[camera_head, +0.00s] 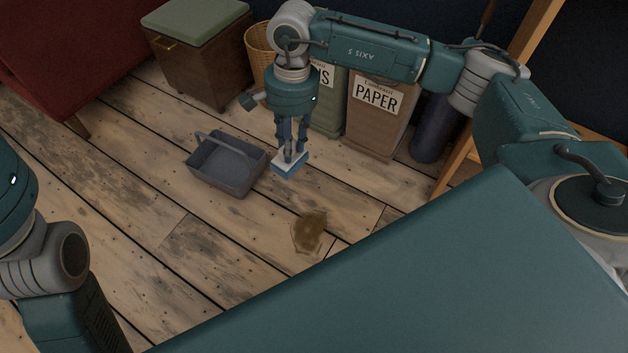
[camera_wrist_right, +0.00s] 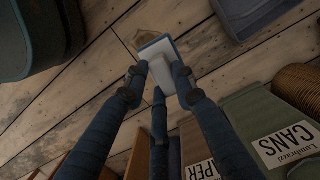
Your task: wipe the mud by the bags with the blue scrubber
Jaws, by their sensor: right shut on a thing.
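The blue scrubber (camera_head: 289,164) has a white top and a blue lower part. My right gripper (camera_head: 290,152) is shut on it and holds it above the floor, just right of the grey caddy. In the right wrist view the scrubber (camera_wrist_right: 157,50) sits between the fingers of the gripper (camera_wrist_right: 160,75). The brown mud patch (camera_head: 309,231) lies on the wooden floor, nearer to me than the scrubber and apart from it. It shows partly behind the scrubber in the wrist view (camera_wrist_right: 128,30). The paper bag (camera_head: 376,110) and the cans bag (camera_head: 328,100) stand behind. My left gripper is not in view.
A grey handled caddy (camera_head: 228,166) stands on the floor left of the scrubber. A wicker basket (camera_head: 260,45), a brown box stool (camera_head: 195,60) and a dark cylinder (camera_head: 433,135) stand at the back. Floor left of the mud is clear.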

